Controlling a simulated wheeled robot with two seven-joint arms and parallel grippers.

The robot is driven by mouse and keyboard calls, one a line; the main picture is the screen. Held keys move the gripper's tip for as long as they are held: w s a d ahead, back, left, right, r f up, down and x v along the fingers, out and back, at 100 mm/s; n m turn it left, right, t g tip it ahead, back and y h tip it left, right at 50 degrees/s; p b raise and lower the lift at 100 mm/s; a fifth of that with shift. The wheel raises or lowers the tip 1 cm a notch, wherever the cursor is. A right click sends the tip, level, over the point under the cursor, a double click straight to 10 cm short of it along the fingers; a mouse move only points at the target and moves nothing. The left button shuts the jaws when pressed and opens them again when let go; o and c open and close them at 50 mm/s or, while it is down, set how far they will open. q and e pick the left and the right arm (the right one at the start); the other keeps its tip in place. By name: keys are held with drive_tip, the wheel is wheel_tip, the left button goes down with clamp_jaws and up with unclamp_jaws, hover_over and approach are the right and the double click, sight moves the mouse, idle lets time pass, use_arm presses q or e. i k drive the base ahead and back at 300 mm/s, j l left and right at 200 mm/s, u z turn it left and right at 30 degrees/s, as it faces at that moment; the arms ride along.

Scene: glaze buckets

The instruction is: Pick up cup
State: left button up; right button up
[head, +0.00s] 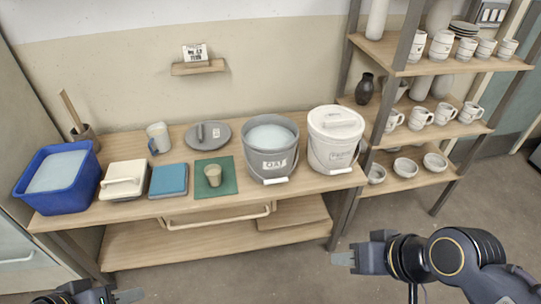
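A small beige cup (214,176) stands upright on a green mat (229,188) near the front middle of the wooden table. A white cup-like vessel with a blue handle (157,138) stands further back. My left gripper (137,295) shows only in part at the bottom edge, in front of and below the table, apart from both. My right gripper (338,258) is in front of the table's right end, well away from the cup. Both grippers appear to hold nothing. Their finger gaps are not clear from this angle.
A grey bucket (272,165) and a lidded white bucket (331,155) stand right of the mat. A blue tub (40,195), a cream box (125,181), a blue block (169,181) and a grey lid (222,141) share the table (190,204). A mug shelf (460,131) stands right.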

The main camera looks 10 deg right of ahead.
sight(212, 172)
drive_tip(key=i+l+u, duration=0.2)
drive_tip(key=i+l, duration=0.2)
drive_tip(key=i+l+u, duration=0.25)
drive_tip(key=i+l, duration=0.15)
drive_tip(key=i+l+u, duration=0.2)
drive_tip(key=i+l, duration=0.15)
drive_tip(key=l, duration=0.3)
